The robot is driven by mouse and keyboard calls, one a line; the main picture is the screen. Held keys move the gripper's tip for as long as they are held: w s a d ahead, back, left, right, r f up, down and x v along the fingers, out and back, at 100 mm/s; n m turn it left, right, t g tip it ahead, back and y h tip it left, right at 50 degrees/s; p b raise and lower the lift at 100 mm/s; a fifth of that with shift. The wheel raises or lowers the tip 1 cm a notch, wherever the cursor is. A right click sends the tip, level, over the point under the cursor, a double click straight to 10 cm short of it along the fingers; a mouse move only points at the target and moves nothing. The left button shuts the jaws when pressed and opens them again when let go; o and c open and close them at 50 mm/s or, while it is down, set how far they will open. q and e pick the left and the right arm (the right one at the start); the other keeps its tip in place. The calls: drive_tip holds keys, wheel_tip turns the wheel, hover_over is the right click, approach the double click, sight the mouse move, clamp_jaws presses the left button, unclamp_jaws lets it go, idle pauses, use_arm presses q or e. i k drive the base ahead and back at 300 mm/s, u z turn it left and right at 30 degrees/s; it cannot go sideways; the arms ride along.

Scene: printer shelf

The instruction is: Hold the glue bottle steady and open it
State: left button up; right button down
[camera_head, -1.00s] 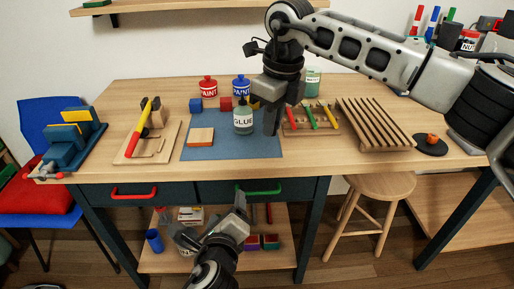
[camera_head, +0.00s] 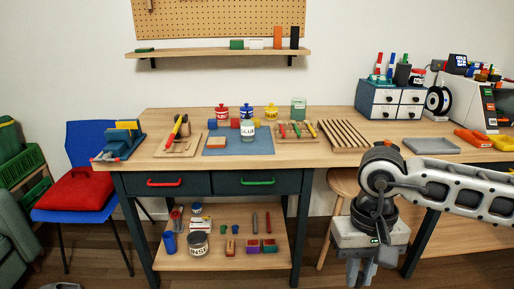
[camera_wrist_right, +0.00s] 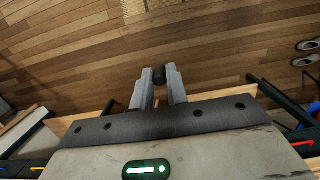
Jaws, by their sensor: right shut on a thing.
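The glue bottle (camera_head: 247,132), clear with a white GLUE label, stands upright on the blue mat (camera_head: 220,146) on the workbench. It is too small to make out its top clearly. My right gripper (camera_head: 361,275) hangs in front of the bench at the lower right, well away from the bottle. My left gripper is out of view.
Several paint jars (camera_head: 246,111) stand behind the bottle. A wooden block (camera_head: 217,142) lies on the mat, with a tool rack (camera_head: 297,135) to the right. A stool (camera_head: 343,183) stands near my right gripper. The shelf below (camera_head: 218,259) holds jars and small items.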

sight(247, 126)
drive_tip(key=z, duration=0.6)
drive_tip(key=i, duration=1.15)
drive_tip(key=u, duration=1.05)
drive_tip(key=i, duration=0.85)
drive_tip(key=u, duration=0.1)
